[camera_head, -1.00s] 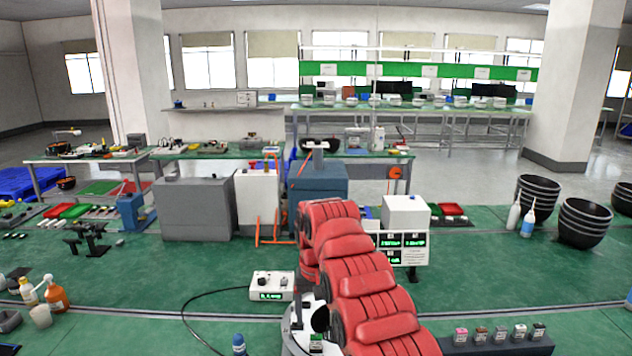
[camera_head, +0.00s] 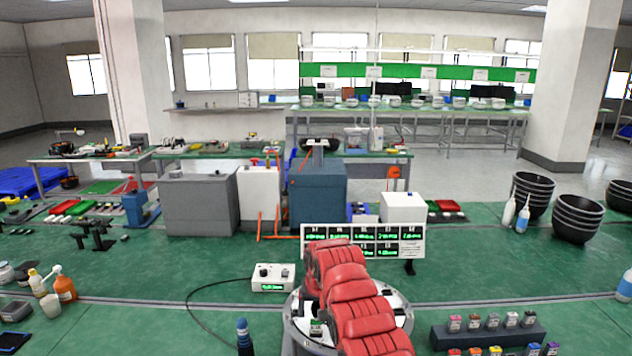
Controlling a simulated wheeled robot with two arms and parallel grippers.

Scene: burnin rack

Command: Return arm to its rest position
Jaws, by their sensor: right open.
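My right arm (camera_head: 355,300), covered in red padded segments, comes in from the bottom and folds at its top just below a display board. It stands over a round grey fixture (camera_head: 402,311) and hides its middle. My right gripper is open; its fingertips are largely hidden around the folded arm, and I see nothing held. My left arm and left gripper do not show.
A white display board (camera_head: 413,241) stands behind the arm. A white control box (camera_head: 273,278) with a black cable sits left of the fixture. A dark block with coloured pieces (camera_head: 488,335) lies right. Bottles (camera_head: 65,284) stand left.

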